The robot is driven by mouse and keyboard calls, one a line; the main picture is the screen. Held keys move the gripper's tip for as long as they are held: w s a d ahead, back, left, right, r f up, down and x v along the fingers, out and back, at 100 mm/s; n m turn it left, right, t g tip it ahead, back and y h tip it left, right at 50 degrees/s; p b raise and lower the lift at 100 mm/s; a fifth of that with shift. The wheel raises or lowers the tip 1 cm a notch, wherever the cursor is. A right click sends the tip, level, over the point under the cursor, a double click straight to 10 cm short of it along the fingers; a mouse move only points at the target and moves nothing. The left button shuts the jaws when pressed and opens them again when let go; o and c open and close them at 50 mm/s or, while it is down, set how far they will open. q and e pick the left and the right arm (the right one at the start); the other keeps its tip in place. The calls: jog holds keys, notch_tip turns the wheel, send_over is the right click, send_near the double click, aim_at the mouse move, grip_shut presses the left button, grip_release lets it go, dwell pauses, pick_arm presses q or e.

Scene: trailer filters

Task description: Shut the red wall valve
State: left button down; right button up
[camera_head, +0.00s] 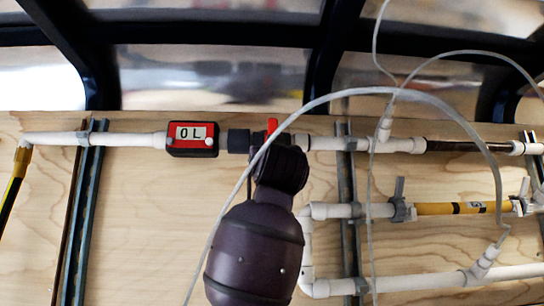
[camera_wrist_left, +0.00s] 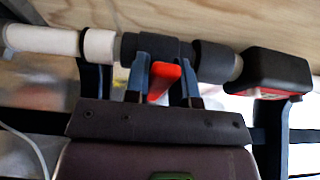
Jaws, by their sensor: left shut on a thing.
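The red valve handle (camera_head: 272,125) shows as a short red piece at the dark valve body on the upper white pipe, just above my left wrist. In the left wrist view the red handle (camera_wrist_left: 164,80) sits between the two fingers of my left gripper (camera_wrist_left: 163,72), which is shut on it. The handle points away from the pipe there, slightly slanted. The dark valve body (camera_wrist_left: 165,48) lies right behind the fingers. In the head view my left wrist hides the fingers and much of the valve. My right gripper is in neither view.
A red meter reading "0L" (camera_head: 192,138) sits on the pipe left of the valve. A clear hose (camera_head: 330,97) arches in front of the wall. Lower white pipes (camera_head: 420,284) and grey valves (camera_head: 399,200) lie to the right. Bare wooden wall (camera_head: 140,220) shows at lower left.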

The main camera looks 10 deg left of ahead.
pick_arm(q)
jog(key=shift+f, duration=0.1)
jog(key=c, duration=1)
grip_release()
jog(key=shift+d, duration=0.1)
jog(key=shift+o, duration=0.2)
jog(key=shift+s, duration=0.15)
jog(key=b+v, duration=0.2)
jog(key=v, duration=0.8)
jog(key=shift+s, duration=0.2)
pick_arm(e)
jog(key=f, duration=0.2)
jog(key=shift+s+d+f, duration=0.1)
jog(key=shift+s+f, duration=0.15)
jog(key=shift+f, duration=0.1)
pick_arm(q)
jog(key=shift+f, duration=0.1)
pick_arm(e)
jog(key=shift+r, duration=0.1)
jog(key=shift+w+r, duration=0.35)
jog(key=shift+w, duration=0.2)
